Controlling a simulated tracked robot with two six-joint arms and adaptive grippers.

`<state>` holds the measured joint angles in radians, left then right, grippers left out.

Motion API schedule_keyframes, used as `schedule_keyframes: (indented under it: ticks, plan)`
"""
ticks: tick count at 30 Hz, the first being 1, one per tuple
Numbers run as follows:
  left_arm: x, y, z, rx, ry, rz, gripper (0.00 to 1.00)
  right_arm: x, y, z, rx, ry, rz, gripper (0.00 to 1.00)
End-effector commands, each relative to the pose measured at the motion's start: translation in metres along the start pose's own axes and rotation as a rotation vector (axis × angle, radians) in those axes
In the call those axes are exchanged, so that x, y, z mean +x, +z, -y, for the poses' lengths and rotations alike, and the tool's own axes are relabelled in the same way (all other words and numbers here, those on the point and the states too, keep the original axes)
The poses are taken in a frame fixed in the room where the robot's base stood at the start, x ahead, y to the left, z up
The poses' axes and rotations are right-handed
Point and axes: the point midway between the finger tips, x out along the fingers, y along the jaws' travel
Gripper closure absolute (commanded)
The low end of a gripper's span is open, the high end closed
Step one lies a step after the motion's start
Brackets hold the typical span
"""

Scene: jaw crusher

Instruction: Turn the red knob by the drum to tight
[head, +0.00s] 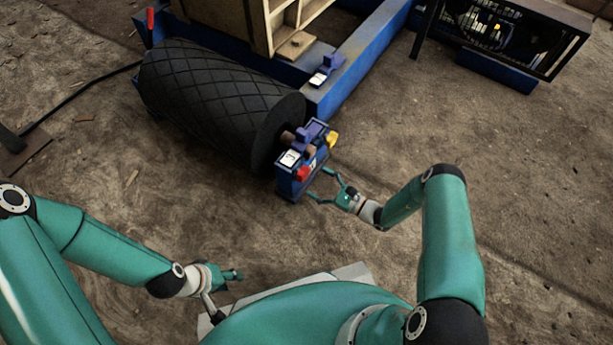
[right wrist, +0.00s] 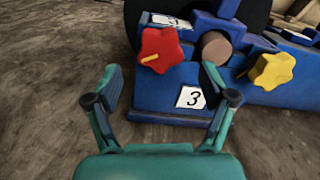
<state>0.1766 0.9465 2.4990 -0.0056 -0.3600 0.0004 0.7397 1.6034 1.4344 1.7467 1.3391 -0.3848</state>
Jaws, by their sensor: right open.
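The red knob (head: 302,174) sits on the front of a blue bearing block (head: 290,187) at the right end of the black drum (head: 205,92). In the right wrist view the red knob (right wrist: 165,43) is star-shaped with a yellow pointer mark. My right gripper (head: 323,186) is open and empty in front of the block. In the right wrist view its fingertips (right wrist: 162,78) are wide apart, with the red knob ahead, between and above them, apparently untouched. My left gripper (head: 232,275) is low at the left, away from the block; its jaws are unclear.
A yellow knob (right wrist: 272,70) is on the same block, right of a label reading 3 (right wrist: 190,97). A blue frame (head: 345,75) runs behind the drum. A dark machine (head: 510,40) stands at the back right. The dirt floor right of the block is open.

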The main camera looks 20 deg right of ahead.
Motion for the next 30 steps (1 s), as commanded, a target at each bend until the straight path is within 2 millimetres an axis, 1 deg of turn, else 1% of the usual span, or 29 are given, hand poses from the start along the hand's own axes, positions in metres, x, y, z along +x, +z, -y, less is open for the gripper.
schedule_keyframes:
  ticks: [1,3,6,9,13,21,26,30]
  plan:
    - [0.005,0.000,0.002,0.000,0.000,0.000,0.60,0.011,-0.002,-0.001,-0.002,0.004,0.002,0.18]
    - [0.008,0.000,0.003,0.000,0.000,0.000,0.60,0.023,-0.002,-0.001,-0.002,0.003,0.002,0.18]
    - [0.012,0.000,0.004,0.000,0.000,0.000,0.60,0.036,-0.002,0.000,-0.002,0.002,0.001,0.18]
    - [0.014,0.000,0.005,0.000,0.000,0.000,0.60,0.045,-0.001,0.000,-0.001,0.001,0.000,0.18]
    - [0.015,0.000,0.005,0.000,0.000,0.000,0.60,0.050,0.000,0.001,-0.001,-0.001,-0.001,0.18]
    - [0.014,0.000,0.005,0.000,0.000,0.000,0.60,0.051,0.000,0.001,0.000,-0.002,-0.001,0.18]
    - [0.014,0.000,0.005,0.000,0.000,0.000,0.60,0.050,0.000,0.001,0.000,-0.002,-0.001,0.44]
    - [0.014,0.000,0.005,0.000,0.000,0.000,0.60,0.050,0.000,0.001,0.000,-0.001,0.000,0.68]
